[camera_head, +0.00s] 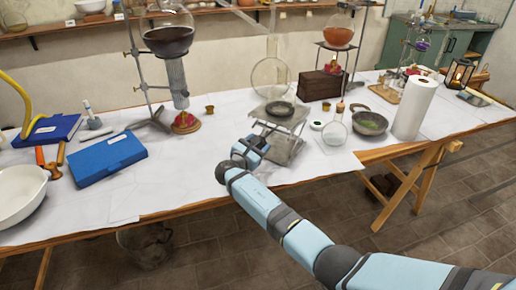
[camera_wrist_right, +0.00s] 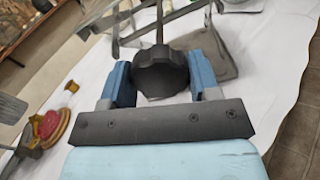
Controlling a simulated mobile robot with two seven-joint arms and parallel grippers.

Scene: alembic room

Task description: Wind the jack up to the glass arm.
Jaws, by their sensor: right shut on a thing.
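The jack (camera_head: 282,147) stands on the white-covered table, with its crossed metal legs under a flat top plate. A dark shallow dish (camera_head: 280,109) rests on the plate. A clear round glass vessel with a tall neck (camera_head: 270,74) shows just above and behind the dish; I cannot tell whether they touch. I cannot clearly make out the glass arm. My right gripper (camera_head: 255,147) is at the jack's front left. In the right wrist view its blue fingers (camera_wrist_right: 160,85) are shut on the jack's black knob (camera_wrist_right: 160,72). My left gripper is out of view.
A brown wooden box (camera_head: 321,86), a small flask (camera_head: 335,132), a mortar (camera_head: 369,121) and a paper towel roll (camera_head: 414,108) stand right of the jack. A burner (camera_head: 185,121) and a blue case (camera_head: 107,158) are to the left. The table in front of the jack is clear.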

